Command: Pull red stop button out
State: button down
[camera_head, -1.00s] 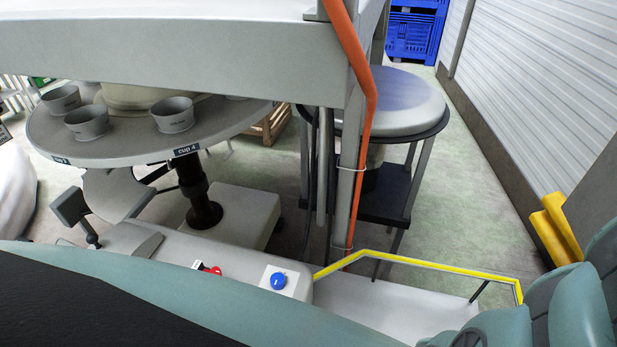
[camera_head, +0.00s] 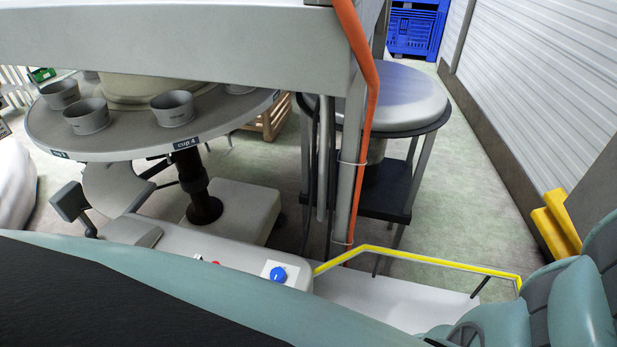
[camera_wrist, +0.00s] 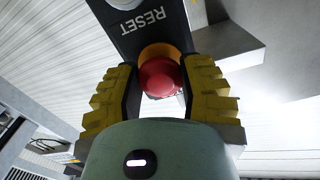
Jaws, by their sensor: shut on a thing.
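The red stop button (camera_wrist: 160,77) is in the middle of the wrist view, a round red cap in front of a yellow-orange ring. It sits below a black panel (camera_wrist: 147,27) with the upside-down word RESET. My gripper (camera_wrist: 160,70) has its yellow ridged fingers on both sides of the red cap and is shut on it. In the head view, a small bit of red (camera_head: 215,263) shows on the grey machine housing (camera_head: 180,243), mostly hidden behind my own teal body. I cannot tell whether it is the same button. My gripper is not seen in the head view.
A blue knob (camera_head: 278,274) sits on a white plate to the right on the housing. A yellow rail (camera_head: 420,260) runs to the right of it. A round table with grey cups (camera_head: 90,117) and a grey beam (camera_head: 190,45) stand beyond.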

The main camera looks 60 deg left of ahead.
jog(key=c, duration=1.7)
grip_release()
jog(key=shift+s+d+f+h+b, duration=0.3)
jog(key=shift+s+b, duration=0.1)
jog(key=shift+b, duration=0.2)
jog(key=shift+o, duration=1.4)
jog(key=shift+s+d+g+b, duration=0.1)
jog(key=shift+s+g+b, duration=0.15)
jog(key=shift+b, duration=0.25)
jog(key=shift+o, duration=1)
jog(key=shift+s+r+b, duration=0.1)
jog(key=shift+s+b, duration=0.05)
jog(key=shift+b, duration=0.95)
jog(key=shift+a+r+b, duration=0.1)
jog(key=shift+a+b, duration=0.25)
jog(key=shift+b, duration=0.65)
jog(key=shift+c, duration=0.9)
jog(key=shift+w+a+r+b, duration=0.2)
jog(key=shift+w+a+b, duration=0.25)
jog(key=shift+b, duration=0.1)
grip_shut()
jog(key=o, duration=1)
grip_release()
jog(key=shift+f, duration=0.1)
jog(key=shift+c, duration=0.2)
